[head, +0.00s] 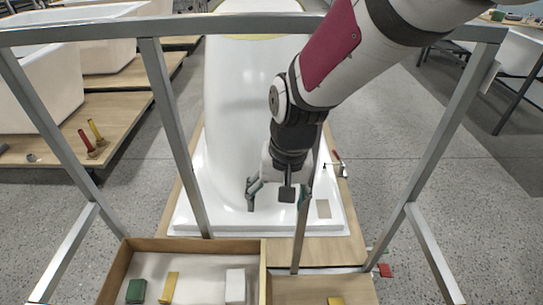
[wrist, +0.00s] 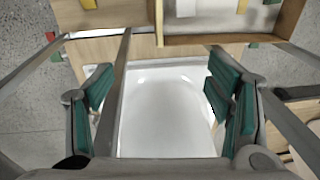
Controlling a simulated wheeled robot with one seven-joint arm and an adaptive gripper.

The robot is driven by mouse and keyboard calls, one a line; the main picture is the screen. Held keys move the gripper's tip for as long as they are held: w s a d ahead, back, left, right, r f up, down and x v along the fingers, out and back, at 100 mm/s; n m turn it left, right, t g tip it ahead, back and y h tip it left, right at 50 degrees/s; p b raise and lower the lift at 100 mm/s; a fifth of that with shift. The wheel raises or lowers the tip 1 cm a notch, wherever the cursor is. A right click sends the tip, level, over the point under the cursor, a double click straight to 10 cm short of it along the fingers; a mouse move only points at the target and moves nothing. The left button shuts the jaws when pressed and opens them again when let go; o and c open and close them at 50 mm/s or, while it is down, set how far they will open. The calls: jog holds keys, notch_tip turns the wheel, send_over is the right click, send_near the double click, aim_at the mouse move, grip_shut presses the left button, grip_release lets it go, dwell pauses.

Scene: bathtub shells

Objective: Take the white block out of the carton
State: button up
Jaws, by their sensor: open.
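The white block (head: 235,286) stands inside the carton (head: 190,245), a shallow wooden-walled box with a pale floor at the bottom of the head view. It is nearest the carton's right wall. In the wrist view the white block (wrist: 186,8) shows at the top edge, partly cut off, inside the carton (wrist: 230,40). My gripper (head: 272,195) is open and empty, beyond the carton and over the white tub shell.
A yellow block (head: 169,288) and a green block (head: 136,291) are also in the carton, left of the white one. Grey metal bars (head: 175,130) stand between the carton and my gripper. A wooden surface (head: 300,288) adjoins the carton's right side, with another yellow block (head: 336,301).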

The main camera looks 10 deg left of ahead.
jog(key=a+f+b, duration=0.3)
jog(key=a+f, duration=0.3)
jog(key=f, duration=0.6)
jog(key=n+h+b, duration=0.1)
jog(key=h+b, duration=0.1)
jog(key=b, duration=0.2)
send_near(236, 279)
notch_tip(236, 279, down, 4)
jog(key=shift+f+b, duration=0.15)
jog(key=shift+b, duration=0.95)
jog(key=shift+w+d+f+b, duration=0.1)
jog(key=shift+f+b, duration=1.5)
jog(key=shift+f, duration=1.7)
jog(key=shift+r, duration=0.1)
jog(key=c, duration=0.9)
